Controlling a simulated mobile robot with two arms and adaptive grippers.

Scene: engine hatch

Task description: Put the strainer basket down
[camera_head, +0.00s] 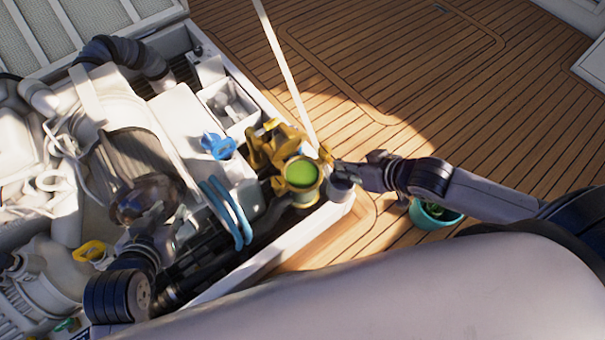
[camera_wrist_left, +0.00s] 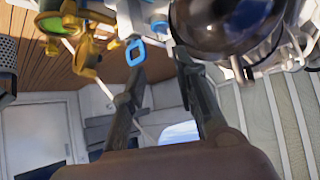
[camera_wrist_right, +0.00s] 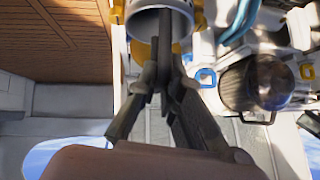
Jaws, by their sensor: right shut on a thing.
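A pale grey cylinder, which looks like the strainer basket (camera_head: 342,197), hangs at the hatch's right corner, just right of the yellow strainer housing (camera_head: 284,150) with its green round opening. My right gripper (camera_head: 346,172) is shut on its rim. In the right wrist view the fingers (camera_wrist_right: 168,38) close on the pale round wall of the basket (camera_wrist_right: 147,5). Its inside is mostly hidden. My left gripper (camera_head: 152,218) is over the hatch near a dark domed part (camera_head: 142,190). Its fingers (camera_wrist_left: 158,68) are apart and empty in the left wrist view.
A teal bucket (camera_head: 428,220) with green stuff in it stands on the wooden deck (camera_head: 400,80), partly behind my right arm. Blue hose loops (camera_head: 236,212), a blue valve handle (camera_head: 218,146) and a white open box (camera_head: 228,104) crowd the hatch. The deck beyond is clear.

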